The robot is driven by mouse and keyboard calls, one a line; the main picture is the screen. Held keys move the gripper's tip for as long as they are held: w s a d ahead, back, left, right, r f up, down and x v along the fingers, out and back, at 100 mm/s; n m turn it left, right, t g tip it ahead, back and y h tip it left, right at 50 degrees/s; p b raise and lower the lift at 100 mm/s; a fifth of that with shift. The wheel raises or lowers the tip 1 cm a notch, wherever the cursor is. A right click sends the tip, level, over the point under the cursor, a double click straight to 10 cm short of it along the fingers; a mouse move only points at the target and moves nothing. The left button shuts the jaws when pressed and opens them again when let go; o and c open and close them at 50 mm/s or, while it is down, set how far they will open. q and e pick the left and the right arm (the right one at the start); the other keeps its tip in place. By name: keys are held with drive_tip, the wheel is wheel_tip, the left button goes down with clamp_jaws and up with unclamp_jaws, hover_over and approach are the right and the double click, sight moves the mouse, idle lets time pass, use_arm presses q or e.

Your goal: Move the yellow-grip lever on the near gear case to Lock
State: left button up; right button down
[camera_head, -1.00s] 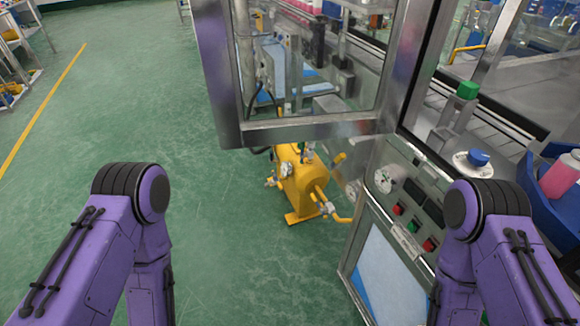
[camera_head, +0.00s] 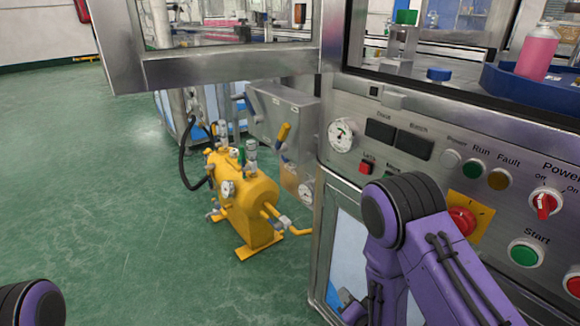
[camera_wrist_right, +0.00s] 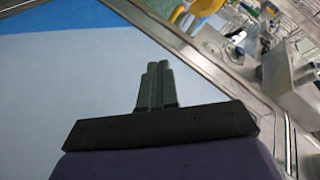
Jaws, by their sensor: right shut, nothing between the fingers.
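The yellow-grip lever (camera_head: 283,132) is on the side of a grey box-shaped gear case (camera_head: 290,107), left of the control panel in the head view. Its grip points up and slightly right; I cannot read any Lock marking. My right gripper (camera_wrist_right: 157,68) is shut and empty in the right wrist view, before a blue and white panel. It is well away from the lever, and my right arm hides it in the head view. Only part of my left arm shows at the lower left of the head view; its gripper is out of view.
A yellow tank (camera_head: 245,205) with valves and gauges stands on the floor below the gear case. The control panel (camera_head: 440,140) with buttons and a red knob (camera_head: 543,205) is close at right. A metal-framed door (camera_head: 230,68) juts out above. Green floor at left is clear.

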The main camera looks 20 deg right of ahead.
drive_tip(key=w+a+r+m+t+y, duration=0.1)
drive_tip(key=w+r+t+y, duration=0.2)
drive_tip(key=r, duration=0.4)
drive_tip(key=w+a+r+m+t, duration=0.1)
drive_tip(key=w+a+r+t, duration=0.15)
drive_tip(key=w+r, duration=0.45)
drive_tip(key=m+t+y, duration=0.1)
drive_tip(key=t+y, duration=0.3)
drive_tip(key=y, duration=0.2)
approach(284, 135)
use_arm(q)
drive_tip(key=shift+r+p, duration=0.9)
use_arm(e)
drive_tip(key=x, duration=0.7)
use_arm(q)
drive_tip(key=shift+r, duration=0.1)
